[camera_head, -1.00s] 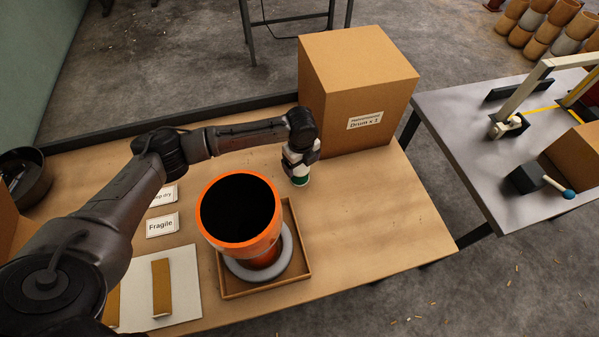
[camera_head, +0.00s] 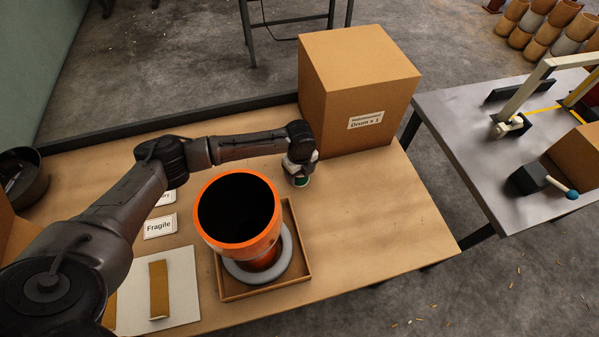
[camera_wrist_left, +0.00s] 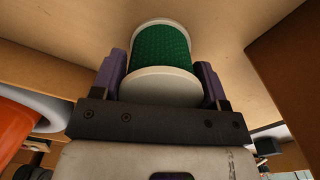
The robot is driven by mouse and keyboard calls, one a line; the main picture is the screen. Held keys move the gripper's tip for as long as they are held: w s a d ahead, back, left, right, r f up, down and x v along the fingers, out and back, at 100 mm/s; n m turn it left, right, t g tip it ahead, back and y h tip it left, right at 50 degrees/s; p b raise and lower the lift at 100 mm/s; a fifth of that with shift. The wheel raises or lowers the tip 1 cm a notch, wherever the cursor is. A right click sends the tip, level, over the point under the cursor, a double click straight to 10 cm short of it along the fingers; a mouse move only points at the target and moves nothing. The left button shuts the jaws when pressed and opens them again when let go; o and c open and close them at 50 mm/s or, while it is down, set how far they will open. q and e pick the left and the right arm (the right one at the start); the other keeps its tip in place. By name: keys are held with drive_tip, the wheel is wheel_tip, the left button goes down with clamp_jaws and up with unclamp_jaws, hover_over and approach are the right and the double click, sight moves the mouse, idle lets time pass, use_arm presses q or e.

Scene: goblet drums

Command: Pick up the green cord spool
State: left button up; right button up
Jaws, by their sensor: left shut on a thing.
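The green cord spool (camera_wrist_left: 160,60) has white end discs and green cord between them. In the left wrist view it sits between the two purple-grey fingers of my left gripper (camera_wrist_left: 163,78), which is shut on it. In the head view only a small green and white part of the spool (camera_head: 300,181) shows under my left gripper (camera_head: 298,175), near the drum box's front left corner. I cannot tell whether the spool touches the table. My right gripper is not in view.
An orange goblet drum (camera_head: 238,243) stands on a grey ring in a wooden tray (camera_head: 305,268), left of the spool. A large cardboard box (camera_head: 350,90) stands close behind it. The table's right part (camera_head: 390,220) is clear. A grey table (camera_head: 500,190) stands at right.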

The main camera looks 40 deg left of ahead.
use_arm(q)
drive_tip(key=shift+c, duration=1)
drive_tip(key=shift+r, duration=0.15)
